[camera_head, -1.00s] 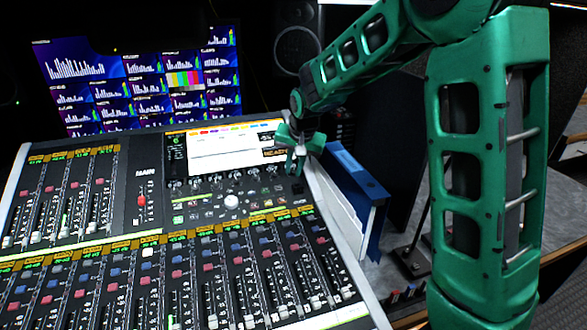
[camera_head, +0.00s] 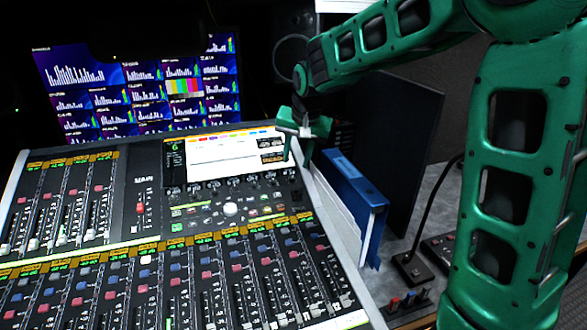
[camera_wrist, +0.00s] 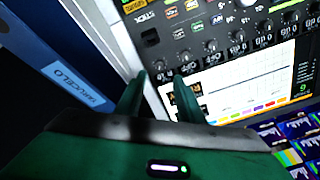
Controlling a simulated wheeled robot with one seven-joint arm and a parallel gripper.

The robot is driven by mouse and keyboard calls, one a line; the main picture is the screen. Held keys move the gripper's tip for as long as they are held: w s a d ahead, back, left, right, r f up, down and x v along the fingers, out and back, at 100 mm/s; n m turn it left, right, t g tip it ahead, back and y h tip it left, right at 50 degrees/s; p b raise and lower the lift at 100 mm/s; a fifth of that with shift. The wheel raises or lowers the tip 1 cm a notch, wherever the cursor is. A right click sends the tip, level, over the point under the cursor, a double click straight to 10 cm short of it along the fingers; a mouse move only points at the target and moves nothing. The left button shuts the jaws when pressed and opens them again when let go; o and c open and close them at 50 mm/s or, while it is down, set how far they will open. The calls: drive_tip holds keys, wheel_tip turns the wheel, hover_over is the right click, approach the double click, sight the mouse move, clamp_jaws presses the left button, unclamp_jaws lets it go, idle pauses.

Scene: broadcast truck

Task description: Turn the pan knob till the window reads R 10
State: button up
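My gripper (camera_head: 298,150) is over the right end of the console, at the right edge of the bright screen. In the wrist view its two green fingers (camera_wrist: 159,84) are apart with nothing held between them. A row of small dark knobs (camera_head: 232,182) runs below the screen; it also shows in the wrist view (camera_wrist: 210,46), with its end close to the fingertips. I cannot tell which knob is the pan knob. Small orange readout windows (camera_head: 271,144) sit at the screen's right; their text is too small to read. One finger partly hides an orange window (camera_wrist: 190,96) in the wrist view.
A blue binder (camera_head: 358,185) stands just right of the console edge, close below my gripper; it also shows in the wrist view (camera_wrist: 70,68). Fader rows (camera_head: 170,285) fill the console front. A wall of monitors (camera_head: 135,90) stands behind. A black speaker (camera_head: 297,40) is at the back.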

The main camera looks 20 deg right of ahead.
drive_tip(key=shift+v, duration=1.3)
drive_tip(key=s+d, duration=0.4)
drive_tip(key=s, duration=0.1)
drive_tip(key=s+d+g, duration=0.1)
drive_tip(key=s+d, duration=0.3)
drive_tip(key=s, duration=0.1)
drive_tip(key=s+d+f+g, duration=0.1)
drive_tip(key=s+d, duration=0.4)
drive_tip(key=shift+s+f+h, duration=0.1)
drive_tip(key=shift+s+h, duration=0.25)
drive_tip(key=shift+h, duration=0.05)
drive_tip(key=s+d+f+g, duration=0.1)
drive_tip(key=s+d+f, duration=0.1)
drive_tip(key=s, duration=0.9)
drive_tip(key=s+d+f+g+y, duration=0.1)
drive_tip(key=s+d+f, duration=0.1)
drive_tip(key=s, duration=0.9)
drive_tip(key=shift+s+f+g, duration=0.3)
drive_tip(key=shift+s+f, duration=0.1)
drive_tip(key=shift+f, duration=0.25)
drive_tip(key=shift+d, duration=0.1)
